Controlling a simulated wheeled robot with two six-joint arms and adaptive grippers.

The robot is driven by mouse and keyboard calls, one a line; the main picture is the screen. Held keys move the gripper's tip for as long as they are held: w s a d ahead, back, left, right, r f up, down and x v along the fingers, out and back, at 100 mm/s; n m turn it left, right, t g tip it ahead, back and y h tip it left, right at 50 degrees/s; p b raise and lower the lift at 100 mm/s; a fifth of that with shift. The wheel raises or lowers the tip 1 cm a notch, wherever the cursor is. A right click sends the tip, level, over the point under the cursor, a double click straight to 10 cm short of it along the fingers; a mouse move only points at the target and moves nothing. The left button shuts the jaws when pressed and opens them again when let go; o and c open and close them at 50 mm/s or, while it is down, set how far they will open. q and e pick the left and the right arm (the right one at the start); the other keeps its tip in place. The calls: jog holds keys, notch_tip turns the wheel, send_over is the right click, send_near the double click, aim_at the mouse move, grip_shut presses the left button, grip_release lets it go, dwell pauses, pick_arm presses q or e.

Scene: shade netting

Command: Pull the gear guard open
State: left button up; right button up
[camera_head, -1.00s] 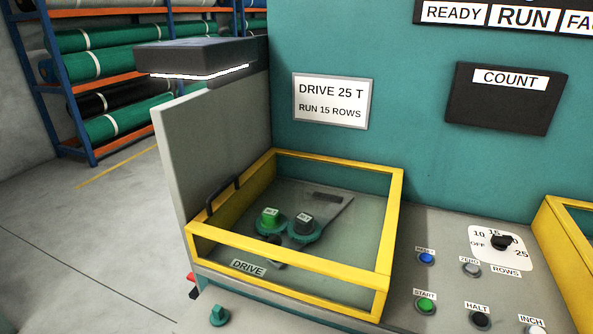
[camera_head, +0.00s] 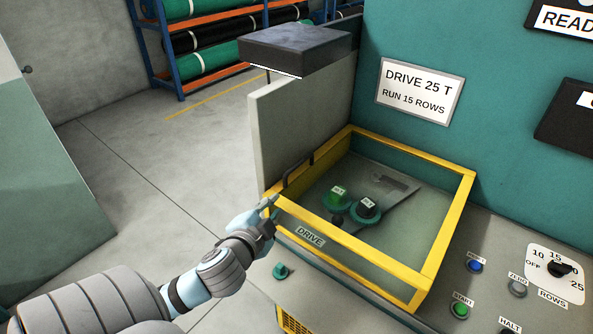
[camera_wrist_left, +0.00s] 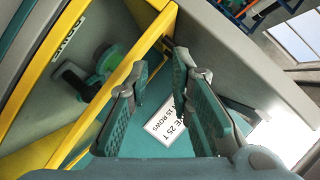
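The gear guard (camera_head: 345,240) is a yellow-framed box with clear panels over two gears, one with a green hub (camera_head: 338,194) and one with a black hub (camera_head: 367,207). It sits down over them, with a DRIVE label at its front. A dark bar handle (camera_head: 298,169) stands at its left side. My left gripper (camera_head: 270,207) is at the guard's front left corner, just short of the handle. In the left wrist view its fingers (camera_wrist_left: 160,70) are apart with nothing clearly between them; the yellow frame (camera_wrist_left: 125,75) lies close by. My right gripper is not in view.
A grey upright panel (camera_head: 300,125) rises close along the guard's left side, with a dark box (camera_head: 295,48) near its top. Buttons and a dial (camera_head: 560,269) are at right. Open floor (camera_head: 150,160) lies left, with a roll rack behind.

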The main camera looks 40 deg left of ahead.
aim_at(297, 166)
pick_arm(q)
jog(key=shift+m+t, duration=0.7)
jog(key=shift+t, duration=0.1)
jog(key=r+x, duration=0.1)
jog(key=x, duration=0.3)
jog(key=r+x, duration=0.1)
jog(key=x, duration=0.4)
jog(key=w+r+x, duration=0.1)
jog(key=x, duration=0.4)
jog(key=shift+w+d+r, duration=0.1)
jog(key=shift+w+r, duration=0.05)
jog(key=shift+w+b, duration=0.3)
jog(key=shift+w, duration=0.15)
grip_shut()
